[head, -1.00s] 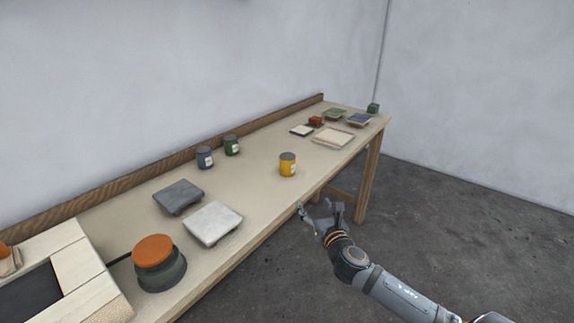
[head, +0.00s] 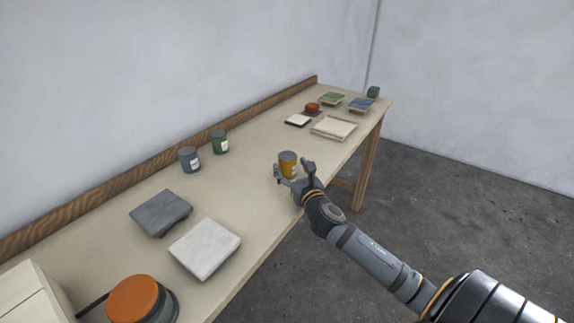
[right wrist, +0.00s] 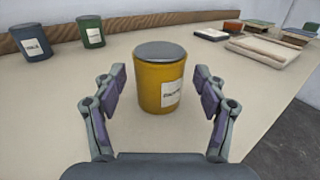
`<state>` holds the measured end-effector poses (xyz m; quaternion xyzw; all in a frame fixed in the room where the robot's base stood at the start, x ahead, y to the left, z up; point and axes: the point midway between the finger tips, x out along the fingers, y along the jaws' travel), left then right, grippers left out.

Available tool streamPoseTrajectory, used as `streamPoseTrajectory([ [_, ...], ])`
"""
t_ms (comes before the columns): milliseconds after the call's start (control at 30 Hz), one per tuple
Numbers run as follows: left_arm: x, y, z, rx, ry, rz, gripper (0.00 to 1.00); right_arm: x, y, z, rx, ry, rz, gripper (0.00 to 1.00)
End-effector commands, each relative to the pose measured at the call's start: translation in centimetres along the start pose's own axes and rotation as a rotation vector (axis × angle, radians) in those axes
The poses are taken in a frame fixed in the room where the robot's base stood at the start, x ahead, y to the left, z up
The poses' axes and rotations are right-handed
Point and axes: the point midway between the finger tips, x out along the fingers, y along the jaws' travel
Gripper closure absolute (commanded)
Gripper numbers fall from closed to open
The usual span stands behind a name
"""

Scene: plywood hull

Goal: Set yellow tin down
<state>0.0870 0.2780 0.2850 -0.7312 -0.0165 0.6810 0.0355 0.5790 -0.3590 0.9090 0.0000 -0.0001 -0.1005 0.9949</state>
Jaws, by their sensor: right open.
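The yellow tin (head: 288,161) with a grey lid stands upright on the workbench (head: 253,186), near its front edge. My right gripper (head: 293,172) is open at the tin. In the right wrist view the yellow tin (right wrist: 159,84) stands just ahead of and between the spread fingers of the right gripper (right wrist: 160,98). A gap shows on each side, so neither finger touches it. Part of the tin's lower body is hidden by the gripper in the head view. My left gripper is not in view.
A blue tin (head: 189,159) and a green tin (head: 219,142) stand toward the back edge. A grey slab (head: 160,211) and a white slab (head: 205,248) lie to the left. A shallow tray (head: 334,128) and small items lie at the far end. Bench around the yellow tin is clear.

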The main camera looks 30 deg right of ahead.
Motion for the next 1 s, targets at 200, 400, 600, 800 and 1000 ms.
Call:
streamPoseTrajectory([
  [200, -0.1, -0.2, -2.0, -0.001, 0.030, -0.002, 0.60, 1.4, 0.1, 0.1, 0.000, -0.001, 0.002, 0.28],
  [400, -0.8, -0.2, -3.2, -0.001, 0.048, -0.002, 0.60, 3.9, 0.1, 0.9, 0.006, -0.004, 0.000, 0.28],
  [600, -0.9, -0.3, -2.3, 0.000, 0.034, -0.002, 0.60, 6.4, 0.1, 0.8, 0.002, -0.001, 0.001, 0.28],
  [800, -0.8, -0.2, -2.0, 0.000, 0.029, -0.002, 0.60, 6.5, 0.1, 0.7, 0.000, 0.000, 0.002, 0.28],
  [1000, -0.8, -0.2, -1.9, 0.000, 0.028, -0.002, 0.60, 6.5, 0.1, 0.7, 0.000, 0.000, 0.002, 0.51],
])
